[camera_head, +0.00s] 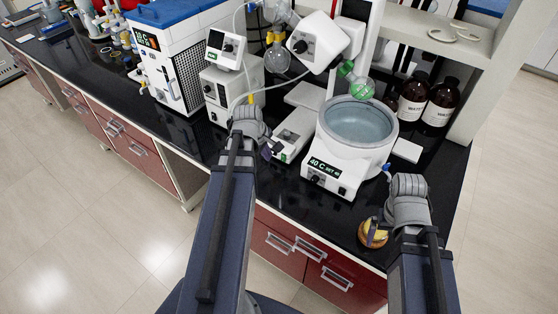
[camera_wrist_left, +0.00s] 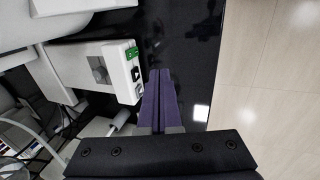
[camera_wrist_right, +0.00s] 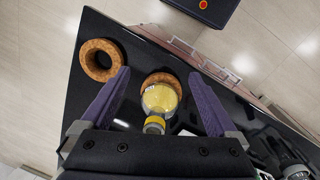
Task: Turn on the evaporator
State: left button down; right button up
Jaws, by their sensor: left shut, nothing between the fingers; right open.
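The rotary evaporator's white heating bath (camera_head: 325,175) reads 40 C, with a water-filled bowl (camera_head: 360,122) on top. Its white base (camera_head: 293,135) stands to the left and has a small green marking in front. In the left wrist view the base's front panel (camera_wrist_left: 124,72) shows a green label and dark switch-like parts. My left gripper (camera_head: 268,150) is shut and empty, its purple fingers (camera_wrist_left: 160,74) just beside that panel; contact cannot be told. My right gripper (camera_wrist_right: 160,85) is open, its fingers either side of a flask of yellow liquid (camera_wrist_right: 160,98).
The flask sits on a cork ring (camera_head: 374,241) near the bench's front edge. An empty cork ring (camera_wrist_right: 100,60) lies nearby. Brown bottles (camera_head: 438,102) stand at the back right. A pump controller (camera_head: 226,48) and chiller (camera_head: 180,65) stand left of the evaporator.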

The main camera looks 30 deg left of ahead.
aim_at(283, 158)
jog(key=shift+f, duration=0.1)
pick_arm(q)
jog(key=b+x, duration=1)
jog(key=x, duration=0.1)
pick_arm(e)
notch_tip(283, 158, down, 10)
jog(key=shift+f, duration=0.1)
pick_arm(q)
jog(key=w, duration=0.3)
jog(key=shift+r, duration=0.25)
pick_arm(e)
jog(key=shift+r, duration=0.25)
pick_arm(q)
jog(key=shift+w+d, duration=0.1)
jog(key=shift+w, duration=0.25)
jog(key=shift+w+f, duration=0.15)
jog(key=shift+w, duration=0.05)
pick_arm(e)
jog(key=shift+f, duration=0.15)
